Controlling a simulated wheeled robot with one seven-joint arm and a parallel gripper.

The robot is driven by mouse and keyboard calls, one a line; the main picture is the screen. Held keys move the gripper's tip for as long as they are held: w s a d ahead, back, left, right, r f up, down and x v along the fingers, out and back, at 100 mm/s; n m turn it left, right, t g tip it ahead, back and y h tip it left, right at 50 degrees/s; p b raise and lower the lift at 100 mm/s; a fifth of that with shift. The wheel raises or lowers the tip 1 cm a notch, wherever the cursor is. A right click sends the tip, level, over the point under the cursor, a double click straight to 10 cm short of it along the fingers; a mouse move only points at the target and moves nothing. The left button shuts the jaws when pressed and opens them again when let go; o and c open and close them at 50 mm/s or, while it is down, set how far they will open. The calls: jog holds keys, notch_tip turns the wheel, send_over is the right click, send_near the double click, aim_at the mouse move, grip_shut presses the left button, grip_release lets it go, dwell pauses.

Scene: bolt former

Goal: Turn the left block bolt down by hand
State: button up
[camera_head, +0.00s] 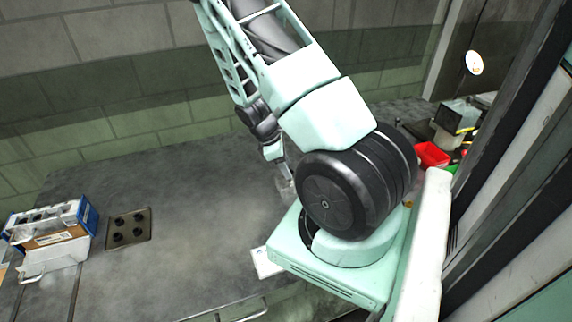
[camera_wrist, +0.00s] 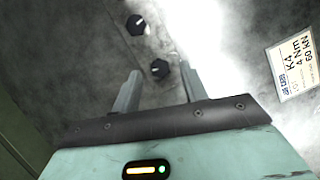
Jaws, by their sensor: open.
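In the wrist view two black, knob-like bolt heads stand on a worn grey metal surface. The nearer bolt head (camera_wrist: 160,69) shows between the tips of my open gripper (camera_wrist: 160,84), with clear gaps to both fingers. The farther bolt head (camera_wrist: 136,25) is above it and a little to the left. I cannot tell how high either bolt stands or how far the fingertips are from the nearer one. In the head view my gripper (camera_head: 284,178) is small and partly hidden by my arm; the bolts cannot be made out there.
A white label (camera_wrist: 294,68) reading K4, 4 Nm, 60 kN lies at the right. In the head view a dark plate with round black spots (camera_head: 129,230) and a blue-white box (camera_head: 52,222) sit left on the grey bench (camera_head: 180,195). A red bin (camera_head: 432,154) is at right.

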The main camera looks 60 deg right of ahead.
jog(key=shift+s+d+f, duration=0.1)
jog(key=shift+f, duration=0.2)
grip_shut()
